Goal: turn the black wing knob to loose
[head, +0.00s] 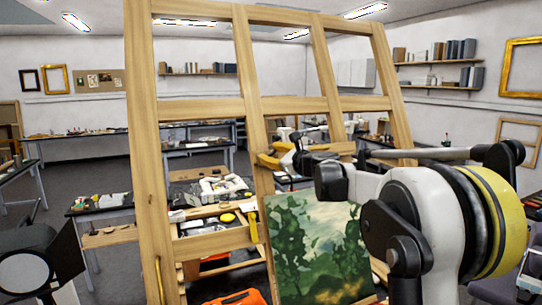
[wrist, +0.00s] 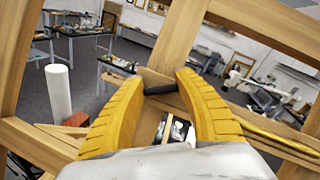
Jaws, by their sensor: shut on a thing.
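The black wing knob (wrist: 160,89) shows in the wrist view as a short dark bar on the wooden easel frame, lying nearly level in the picture. My gripper (wrist: 161,86) has its two yellow fingers around it, one at each end, and is shut on it. In the head view my gripper (head: 275,157) is at the easel's middle upright, just above the painting. I cannot make out the knob in the head view. The wooden easel (head: 148,160) stands upright with several bars.
A green landscape painting (head: 318,245) stands on the easel below my gripper. A black studio lamp (head: 25,265) is at the lower left. Work tables with clutter (head: 100,202) stand behind the easel. A white cylinder (wrist: 59,90) shows at left in the wrist view.

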